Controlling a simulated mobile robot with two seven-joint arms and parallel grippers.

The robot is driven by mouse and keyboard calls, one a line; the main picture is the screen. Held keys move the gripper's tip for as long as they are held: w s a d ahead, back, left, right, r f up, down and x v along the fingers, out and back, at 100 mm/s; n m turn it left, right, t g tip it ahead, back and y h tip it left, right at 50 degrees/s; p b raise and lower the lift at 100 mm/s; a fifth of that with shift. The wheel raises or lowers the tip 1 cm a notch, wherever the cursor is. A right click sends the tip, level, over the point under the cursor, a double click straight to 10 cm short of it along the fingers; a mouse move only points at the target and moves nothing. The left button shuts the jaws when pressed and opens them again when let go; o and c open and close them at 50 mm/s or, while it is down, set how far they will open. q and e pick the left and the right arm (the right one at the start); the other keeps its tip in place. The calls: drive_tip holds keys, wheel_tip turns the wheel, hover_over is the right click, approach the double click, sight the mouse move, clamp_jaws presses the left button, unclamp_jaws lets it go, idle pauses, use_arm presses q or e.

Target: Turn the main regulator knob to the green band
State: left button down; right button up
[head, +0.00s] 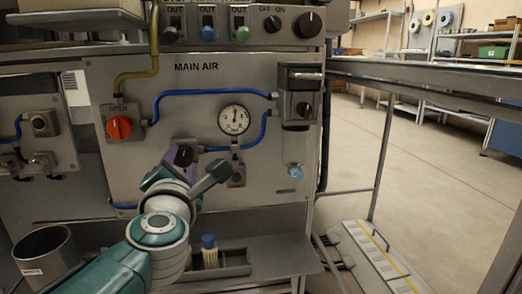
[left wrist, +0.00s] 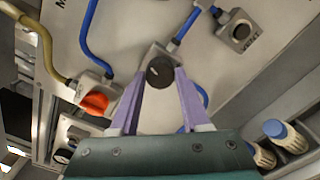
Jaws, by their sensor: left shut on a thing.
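The black main regulator knob (head: 184,155) sits on a grey block on the MAIN AIR panel (head: 270,190), left of and below the round gauge. My left gripper (head: 179,160) reaches it from below, partly hiding the block. In the left wrist view its two purple fingers close on either side of the dark knob (left wrist: 160,72), so it is shut on the knob. The white gauge (head: 234,119) has a needle and coloured marks; its reading and the green band are too small to tell. My right gripper is out of view.
A red knob marked OPEN (head: 119,127) is left of the regulator. A small vent knob (head: 237,175) sits below the gauge. Blue hoses (head: 190,92) cross the panel. A filter unit (head: 296,140) hangs on the right. Blue-capped bottles (head: 209,252) stand in a tray below.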

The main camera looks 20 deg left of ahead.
use_arm(q)
drive_tip(key=m+p, duration=0.1)
drive_tip(key=m, duration=0.4)
drive_tip(key=shift+p, duration=0.4)
idle(0.3)
drive_tip(key=shift+c, duration=1.8)
unclamp_jaws()
